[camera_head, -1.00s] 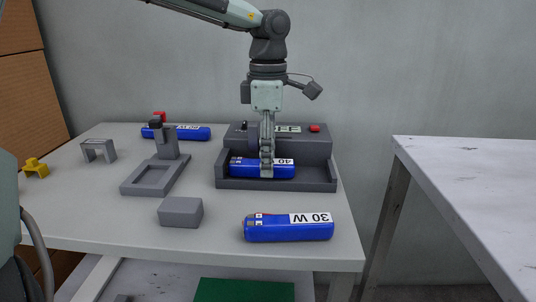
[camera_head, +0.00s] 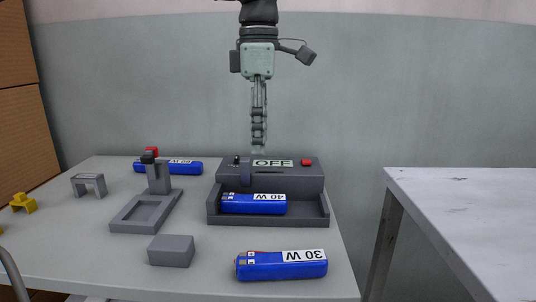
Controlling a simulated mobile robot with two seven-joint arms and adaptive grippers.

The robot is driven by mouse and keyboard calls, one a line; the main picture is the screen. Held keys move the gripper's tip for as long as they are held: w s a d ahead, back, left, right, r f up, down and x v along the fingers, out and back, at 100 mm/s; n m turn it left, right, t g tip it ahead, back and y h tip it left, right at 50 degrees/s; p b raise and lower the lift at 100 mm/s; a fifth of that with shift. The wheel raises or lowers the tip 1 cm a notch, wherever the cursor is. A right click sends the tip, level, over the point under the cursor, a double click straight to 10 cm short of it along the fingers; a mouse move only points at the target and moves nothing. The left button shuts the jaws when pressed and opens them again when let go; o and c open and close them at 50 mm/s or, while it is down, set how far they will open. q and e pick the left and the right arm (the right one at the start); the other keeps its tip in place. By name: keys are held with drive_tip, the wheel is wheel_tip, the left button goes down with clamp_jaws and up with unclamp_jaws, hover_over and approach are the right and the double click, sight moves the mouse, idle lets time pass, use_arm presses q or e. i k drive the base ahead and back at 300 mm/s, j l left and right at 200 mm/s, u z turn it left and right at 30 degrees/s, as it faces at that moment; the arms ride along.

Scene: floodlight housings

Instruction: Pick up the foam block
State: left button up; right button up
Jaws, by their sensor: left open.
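A plain grey block (camera_head: 171,251), the one thing here that looks like the foam block, lies on the near part of the grey table. Nothing touches it. My left gripper (camera_head: 258,148) hangs pointing down above the back of the grey device marked OFF (camera_head: 272,175), well behind and above the block. It is seen edge-on and is open, with nothing held. A blue cylinder labelled 40 W (camera_head: 253,204) lies in the device's front tray. My right gripper is not in view.
A blue 30 W cylinder (camera_head: 281,265) lies right of the block. Left of the device are a grey fixture with a post (camera_head: 147,211), another blue cylinder (camera_head: 183,167), a grey bracket (camera_head: 89,184) and a yellow piece (camera_head: 23,203). A second table (camera_head: 470,210) stands right, across a gap.

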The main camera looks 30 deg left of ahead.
sight(168, 250)
drive_tip(key=k+l, duration=1.2)
drive_tip(key=k, duration=0.1)
